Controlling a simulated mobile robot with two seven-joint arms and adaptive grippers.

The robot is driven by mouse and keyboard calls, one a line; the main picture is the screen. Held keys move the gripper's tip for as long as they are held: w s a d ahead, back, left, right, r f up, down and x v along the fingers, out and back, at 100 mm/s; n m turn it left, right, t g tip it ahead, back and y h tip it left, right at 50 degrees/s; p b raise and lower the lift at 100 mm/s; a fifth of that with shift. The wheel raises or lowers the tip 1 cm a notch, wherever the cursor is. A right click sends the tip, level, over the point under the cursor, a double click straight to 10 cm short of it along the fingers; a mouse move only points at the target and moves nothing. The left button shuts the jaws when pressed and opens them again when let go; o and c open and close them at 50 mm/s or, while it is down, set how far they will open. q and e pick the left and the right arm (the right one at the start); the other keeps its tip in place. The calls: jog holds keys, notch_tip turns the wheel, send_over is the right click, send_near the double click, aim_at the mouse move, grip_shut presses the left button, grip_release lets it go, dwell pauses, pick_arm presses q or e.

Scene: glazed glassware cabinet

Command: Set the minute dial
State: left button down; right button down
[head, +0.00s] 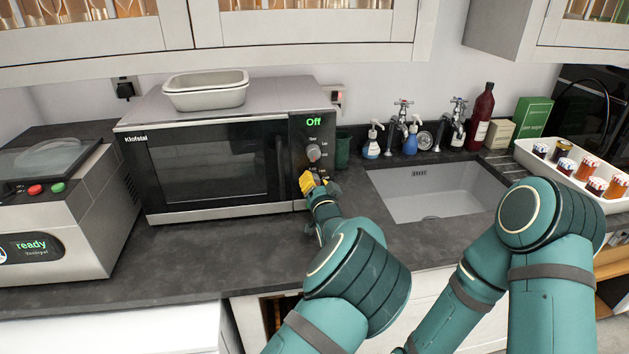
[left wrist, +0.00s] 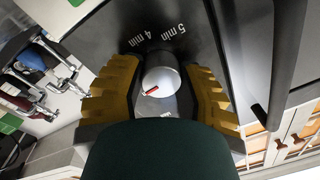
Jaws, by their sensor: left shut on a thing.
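The microwave (head: 215,163) stands on the counter with its door closed, and its display (head: 314,122) reads "Off". A round dial (head: 313,153) shows on its right-hand panel. My left gripper (head: 312,183) is at the panel just below that dial and hides what is behind it. In the left wrist view its yellow fingers are shut on a silver minute dial (left wrist: 163,76) with a red pointer mark. Labels "4 min" and "5 min" show on the panel beside the dial; other labels are hidden. My right gripper is out of view.
A white dish (head: 205,92) sits on top of the microwave. A sink (head: 435,190) with taps and soap bottles is to the right, then a white tray (head: 527,153) of jars. An appliance reading "ready" (head: 55,215) stands at the left. The counter before the microwave is clear.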

pick_arm(q)
jog(key=shift+r+m, duration=0.15)
jog(key=shift+m, duration=0.55)
jog(key=shift+d, duration=0.1)
jog(key=c, duration=0.5)
grip_release()
jog(key=v, duration=1.2)
